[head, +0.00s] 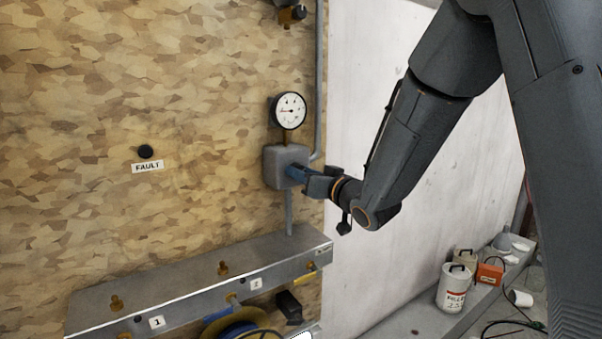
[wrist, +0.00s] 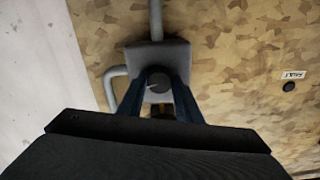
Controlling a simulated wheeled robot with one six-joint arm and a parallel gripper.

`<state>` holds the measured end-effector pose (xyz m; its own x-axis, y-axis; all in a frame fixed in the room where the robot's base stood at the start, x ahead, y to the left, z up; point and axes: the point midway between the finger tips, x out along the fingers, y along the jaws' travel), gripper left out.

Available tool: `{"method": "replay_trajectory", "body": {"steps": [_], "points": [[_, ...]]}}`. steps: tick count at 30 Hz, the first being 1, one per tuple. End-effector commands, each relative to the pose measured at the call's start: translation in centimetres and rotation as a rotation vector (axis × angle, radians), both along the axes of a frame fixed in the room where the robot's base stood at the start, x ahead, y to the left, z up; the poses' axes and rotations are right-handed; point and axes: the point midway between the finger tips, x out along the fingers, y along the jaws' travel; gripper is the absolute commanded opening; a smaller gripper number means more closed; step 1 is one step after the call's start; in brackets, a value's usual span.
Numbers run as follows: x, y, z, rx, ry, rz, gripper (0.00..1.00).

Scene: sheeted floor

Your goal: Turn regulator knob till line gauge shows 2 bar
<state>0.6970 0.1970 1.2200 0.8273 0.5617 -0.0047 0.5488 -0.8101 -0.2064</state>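The line gauge (head: 289,110) is a round white dial with a black rim, above the grey regulator box (head: 273,167) on the wall. Its needle seems to point left; the numbers are too small to read. The regulator knob (wrist: 158,82) is a dark round knob on the front of the box, seen in the wrist view. My gripper (head: 294,172) reaches the box from the right, with its blue fingers (wrist: 160,80) on both sides of the knob. The fingers appear to touch it and leave no clear gap. In the head view the fingers hide the knob.
A grey pipe (head: 319,80) runs up beside the gauge. A metal shelf (head: 190,275) with numbered labels juts out below. A black button (head: 145,151) with a FAULT label (head: 147,166) is left. A white canister (head: 453,289) and an orange box (head: 489,271) stand low right.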

Motion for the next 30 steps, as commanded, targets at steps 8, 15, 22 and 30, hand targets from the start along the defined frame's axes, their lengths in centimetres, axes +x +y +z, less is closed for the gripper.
{"method": "replay_trajectory", "body": {"steps": [8,15,22,30], "points": [[0.0,-0.1,0.0,0.001,-0.001,-0.001,0.48],[-0.7,-0.6,0.1,0.001,-0.003,-0.003,0.48],[-3.7,-2.7,0.0,0.001,-0.003,-0.004,0.48],[-6.3,-4.3,0.0,0.001,-0.002,-0.003,0.48]]}}
